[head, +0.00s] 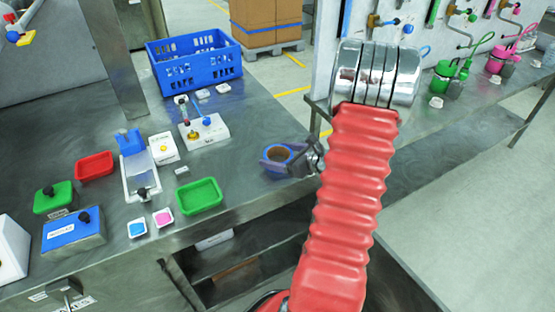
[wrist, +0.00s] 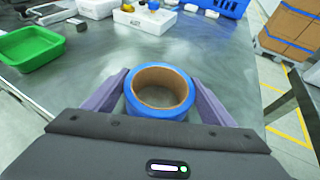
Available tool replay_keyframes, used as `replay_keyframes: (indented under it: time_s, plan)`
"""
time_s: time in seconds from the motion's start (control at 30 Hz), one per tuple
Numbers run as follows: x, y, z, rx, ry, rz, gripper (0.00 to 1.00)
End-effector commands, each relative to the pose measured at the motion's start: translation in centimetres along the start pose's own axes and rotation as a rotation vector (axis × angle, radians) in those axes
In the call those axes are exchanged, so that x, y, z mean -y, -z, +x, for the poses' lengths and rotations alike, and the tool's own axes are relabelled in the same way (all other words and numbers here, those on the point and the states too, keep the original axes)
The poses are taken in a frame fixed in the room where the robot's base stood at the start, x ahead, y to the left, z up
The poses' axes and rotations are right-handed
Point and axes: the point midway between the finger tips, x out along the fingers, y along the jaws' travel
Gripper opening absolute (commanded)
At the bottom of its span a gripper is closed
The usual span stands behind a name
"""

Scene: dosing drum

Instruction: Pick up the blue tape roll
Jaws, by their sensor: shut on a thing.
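The blue tape roll (wrist: 158,112) has a brown cardboard core. In the wrist view it lies between the two purple-grey fingers of my gripper (wrist: 159,98), which are shut on its sides. In the head view the tape roll (head: 268,164) shows near the right edge of the steel table, partly covered by my gripper (head: 286,158). I cannot tell whether the roll touches the table or is slightly above it.
A green tray (head: 200,195) stands to the left of the roll on the steel table (head: 255,120). A white block with knobs (head: 205,133) and a blue crate (head: 196,62) stand farther back. A red tray (head: 95,165) is at the left. The table around the roll is clear.

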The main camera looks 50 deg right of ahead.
Motion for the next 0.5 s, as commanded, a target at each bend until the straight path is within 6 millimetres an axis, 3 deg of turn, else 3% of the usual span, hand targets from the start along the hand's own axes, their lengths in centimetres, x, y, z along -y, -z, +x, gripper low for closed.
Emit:
replay_keyframes:
  time_s: [0.27,0.5]
  plan:
    - [0.0,-0.1,0.0,0.001,0.000,0.000,0.52]
    - [0.1,-1.5,-0.6,0.002,0.001,-0.002,0.52]
